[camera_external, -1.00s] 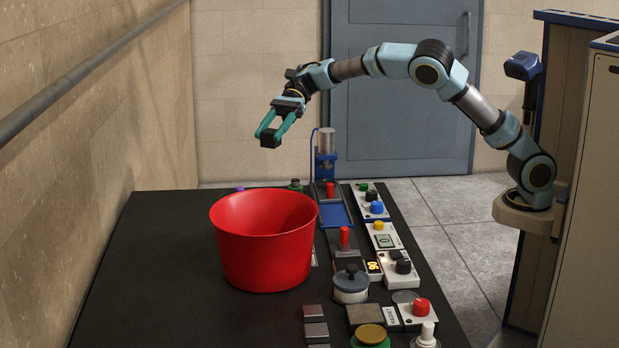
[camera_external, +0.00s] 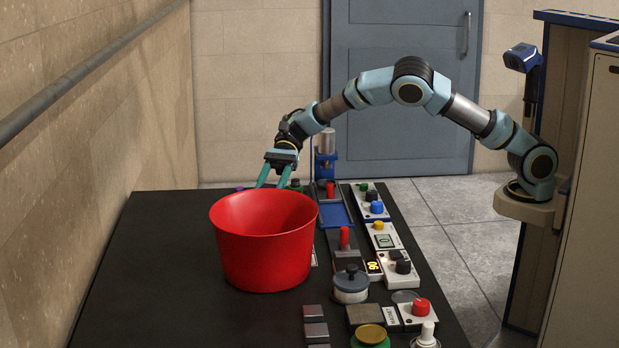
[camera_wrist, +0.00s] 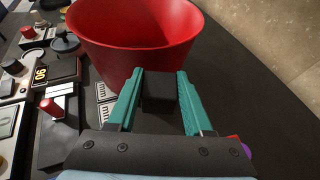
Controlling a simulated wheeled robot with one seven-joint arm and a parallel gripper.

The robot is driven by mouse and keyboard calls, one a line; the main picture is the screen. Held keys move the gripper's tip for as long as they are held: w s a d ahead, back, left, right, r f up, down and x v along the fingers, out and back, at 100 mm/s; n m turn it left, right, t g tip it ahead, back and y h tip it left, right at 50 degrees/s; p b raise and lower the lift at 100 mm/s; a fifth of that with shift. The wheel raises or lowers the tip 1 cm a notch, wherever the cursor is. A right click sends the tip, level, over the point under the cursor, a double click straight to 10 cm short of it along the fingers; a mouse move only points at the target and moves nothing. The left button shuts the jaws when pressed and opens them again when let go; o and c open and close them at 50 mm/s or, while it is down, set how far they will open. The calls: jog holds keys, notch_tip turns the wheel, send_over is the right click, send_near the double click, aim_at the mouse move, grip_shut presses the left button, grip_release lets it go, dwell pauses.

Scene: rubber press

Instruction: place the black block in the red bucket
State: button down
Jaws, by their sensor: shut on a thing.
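The red bucket (camera_external: 263,245) stands upright on the black table; its wide mouth faces up. My gripper (camera_external: 272,183) is behind the bucket in the external view, with its fingertips hidden by the bucket's rim. In the wrist view, my gripper (camera_wrist: 160,88) is shut on the black block (camera_wrist: 159,92), which sits between the teal fingertips. The bucket (camera_wrist: 135,50) is just ahead of the block in the wrist view, and the block is outside its wall. The block is hidden in the external view. I cannot tell its exact height above the table.
Control panels with knobs, buttons and red levers (camera_external: 344,237) line the table right of the bucket. A grey lidded pot (camera_external: 351,284) stands near its front right. A blue stand with a metal cylinder (camera_external: 326,150) is at the back. The table's left side (camera_external: 150,270) is clear.

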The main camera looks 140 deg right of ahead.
aim_at(271, 225)
notch_tip(271, 225, down, 10)
jog(key=p, duration=0.2)
jog(key=shift+p, duration=0.4)
jog(key=shift+f+b, duration=0.3)
jog(key=shift+b, duration=0.15)
jog(key=shift+c, duration=1.5)
grip_release()
jog(key=shift+r, duration=0.1)
